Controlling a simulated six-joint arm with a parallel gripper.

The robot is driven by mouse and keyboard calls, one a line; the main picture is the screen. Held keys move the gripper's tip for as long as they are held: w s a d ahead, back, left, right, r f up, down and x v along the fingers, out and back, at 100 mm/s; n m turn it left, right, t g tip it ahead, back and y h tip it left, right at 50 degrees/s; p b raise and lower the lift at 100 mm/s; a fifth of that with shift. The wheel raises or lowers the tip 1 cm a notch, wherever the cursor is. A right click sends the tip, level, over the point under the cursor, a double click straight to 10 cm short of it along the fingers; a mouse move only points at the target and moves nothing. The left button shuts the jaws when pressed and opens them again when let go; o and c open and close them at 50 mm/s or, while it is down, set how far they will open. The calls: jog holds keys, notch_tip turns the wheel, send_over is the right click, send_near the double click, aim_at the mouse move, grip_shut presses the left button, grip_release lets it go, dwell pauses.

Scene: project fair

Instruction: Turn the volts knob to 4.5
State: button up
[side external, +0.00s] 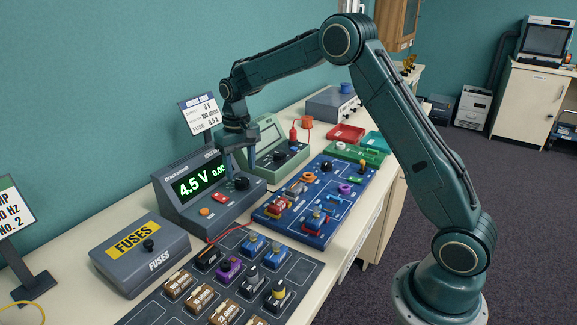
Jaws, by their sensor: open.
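The grey power supply (178,212) stands on the bench left of centre. Its lit green display (192,184) reads 4.5 V, with a second figure beside it that looks like 0.00. A black knob (241,183) sits on its sloped front panel to the right, below the display; its label is too small to read. My gripper (239,163) points down just above this knob with its fingers apart and empty. I cannot tell whether a finger touches the knob.
A greenish meter (265,135) stands close behind my gripper. A blue circuit board (318,190) with several parts lies to the right. A grey fuses box (140,255) and a dark tray (190,310) of components are in front. A sign (199,113) stands behind.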

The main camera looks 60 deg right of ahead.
aim_at(243, 180)
notch_tip(243, 180, up, 10)
jog(key=shift+r, duration=0.25)
dwell(0.5)
jog(key=s+a+r+n+t, duration=0.1)
jog(key=s+a+r, duration=0.3)
jog(key=s, duration=0.5)
jog(key=s+a+r+t, duration=0.1)
jog(key=s+r+t, duration=0.1)
jog(key=s+r, duration=0.45)
jog(key=s+a+f+n+t, duration=0.1)
jog(key=s+f, duration=0.2)
jog(key=s, duration=0.6)
jog(key=s+a+f+n+t, duration=0.1)
jog(key=s+f, duration=0.2)
jog(key=s, duration=0.7)
jog(key=shift+s+a+f+t, duration=0.15)
jog(key=shift+a+f+t, duration=0.1)
jog(key=shift+f+t, duration=0.1)
